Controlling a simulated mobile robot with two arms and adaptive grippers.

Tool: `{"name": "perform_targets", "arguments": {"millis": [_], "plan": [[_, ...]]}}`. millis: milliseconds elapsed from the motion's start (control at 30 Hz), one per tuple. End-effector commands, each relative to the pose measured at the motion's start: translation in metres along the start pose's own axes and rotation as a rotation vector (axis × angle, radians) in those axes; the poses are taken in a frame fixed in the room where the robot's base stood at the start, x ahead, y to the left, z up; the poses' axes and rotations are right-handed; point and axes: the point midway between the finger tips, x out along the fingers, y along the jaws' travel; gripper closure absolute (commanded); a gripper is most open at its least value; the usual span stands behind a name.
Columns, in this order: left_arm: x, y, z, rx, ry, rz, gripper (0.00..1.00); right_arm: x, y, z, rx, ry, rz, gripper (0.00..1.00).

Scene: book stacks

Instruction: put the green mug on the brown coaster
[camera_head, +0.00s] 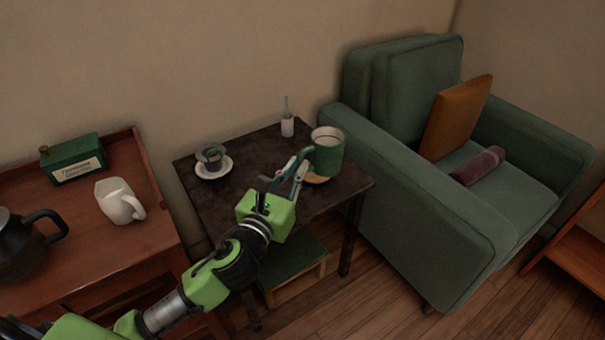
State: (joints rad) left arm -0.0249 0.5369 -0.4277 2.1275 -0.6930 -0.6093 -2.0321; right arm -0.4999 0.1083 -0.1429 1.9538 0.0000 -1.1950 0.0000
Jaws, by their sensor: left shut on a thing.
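The green mug (329,157) is upright over the right end of the dark side table. My left gripper (305,161) reaches in from the left and is shut on the mug's left side, where the handle seems to be. The brown coaster (317,181) shows as a light brown edge just below the mug, partly covered by it. I cannot tell whether the mug touches the coaster or is held a little above it. My right gripper is not in view.
A green armchair (440,235) stands close on the right. A red-brown cabinet (90,230) with a white pitcher (117,200) is on the left.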

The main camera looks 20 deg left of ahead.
Motion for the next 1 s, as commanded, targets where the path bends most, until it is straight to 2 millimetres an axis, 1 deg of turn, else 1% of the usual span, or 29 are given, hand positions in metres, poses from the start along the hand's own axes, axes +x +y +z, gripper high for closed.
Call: {"name": "perform_targets", "arguments": {"millis": [33,100,300,400,467,500,600,767,867,900,1000], "plan": [[0.011,0.008,-0.007,0.002,-0.004,0.005,1.0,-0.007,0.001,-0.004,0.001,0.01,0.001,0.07],[0.026,0.017,-0.014,0.002,-0.005,0.006,1.0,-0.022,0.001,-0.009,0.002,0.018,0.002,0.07],[0.065,0.039,-0.034,0.0,-0.005,0.005,1.0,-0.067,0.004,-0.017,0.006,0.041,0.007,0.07],[0.071,0.042,-0.048,-0.001,-0.003,0.003,1.0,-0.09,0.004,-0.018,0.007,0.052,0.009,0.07],[0.076,0.045,-0.054,-0.001,-0.003,0.003,1.0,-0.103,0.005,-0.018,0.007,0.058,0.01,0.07],[0.081,0.048,-0.062,-0.001,-0.003,0.004,1.0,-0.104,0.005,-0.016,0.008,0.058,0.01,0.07],[0.09,0.053,-0.075,-0.003,-0.003,0.003,1.0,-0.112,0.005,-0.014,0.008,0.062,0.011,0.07],[0.097,0.057,-0.081,0.0,-0.005,0.002,1.0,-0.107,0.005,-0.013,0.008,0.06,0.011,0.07],[0.103,0.06,-0.092,-0.002,-0.003,0.002,1.0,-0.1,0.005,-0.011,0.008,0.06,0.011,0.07],[0.103,0.061,-0.097,-0.003,-0.002,0.002,1.0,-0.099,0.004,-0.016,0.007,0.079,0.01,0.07],[0.103,0.06,-0.108,-0.004,-0.003,0.001,1.0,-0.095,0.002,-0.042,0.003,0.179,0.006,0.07]]}}
